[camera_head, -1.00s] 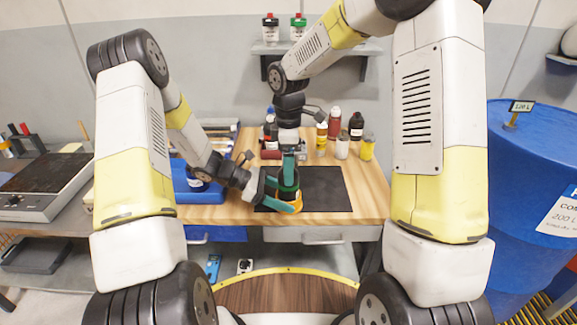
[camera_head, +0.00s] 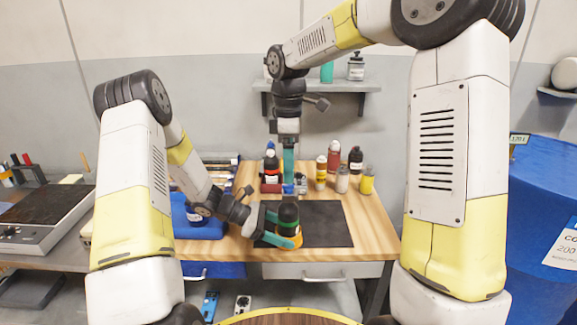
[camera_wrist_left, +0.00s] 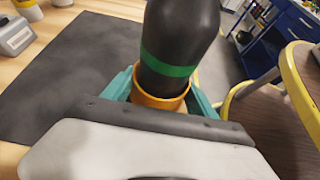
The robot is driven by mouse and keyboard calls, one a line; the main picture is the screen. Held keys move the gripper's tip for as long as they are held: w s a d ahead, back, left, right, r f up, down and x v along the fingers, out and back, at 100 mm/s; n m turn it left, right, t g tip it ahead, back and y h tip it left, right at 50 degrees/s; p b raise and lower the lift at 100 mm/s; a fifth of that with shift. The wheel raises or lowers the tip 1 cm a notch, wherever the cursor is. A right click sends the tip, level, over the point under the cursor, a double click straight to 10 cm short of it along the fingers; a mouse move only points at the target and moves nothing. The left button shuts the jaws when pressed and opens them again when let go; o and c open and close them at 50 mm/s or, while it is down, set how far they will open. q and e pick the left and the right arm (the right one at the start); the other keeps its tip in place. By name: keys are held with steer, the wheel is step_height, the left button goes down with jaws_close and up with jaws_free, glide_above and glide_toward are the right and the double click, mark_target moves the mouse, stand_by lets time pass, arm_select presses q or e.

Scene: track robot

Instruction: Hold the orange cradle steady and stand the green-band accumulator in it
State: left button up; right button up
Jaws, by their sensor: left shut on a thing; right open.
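The green-band accumulator (camera_head: 288,214) is a black cylinder with a rounded top. It stands in the orange cradle (camera_head: 289,242) and looks near upright. My left gripper (camera_head: 284,229) is shut on the cradle from the left. The left wrist view shows its teal fingers on both sides of the orange rim (camera_wrist_left: 160,99), with the accumulator (camera_wrist_left: 178,40) inside the ring. My right gripper (camera_head: 289,167) is open and empty, pointing down above the accumulator's top in the picture. The cradle's base is hidden in the left wrist view.
The cradle is over a dark mat (camera_head: 325,222) on the wooden bench (camera_head: 372,230). Several bottles (camera_head: 340,168) stand at the back right of the bench. A blue tray (camera_head: 200,229) lies left of the mat. A shelf (camera_head: 345,86) hangs on the wall behind. The mat's right side is clear.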

arm_select(q)
steer(key=o, duration=1.6)
steer(key=shift+f, duration=0.1)
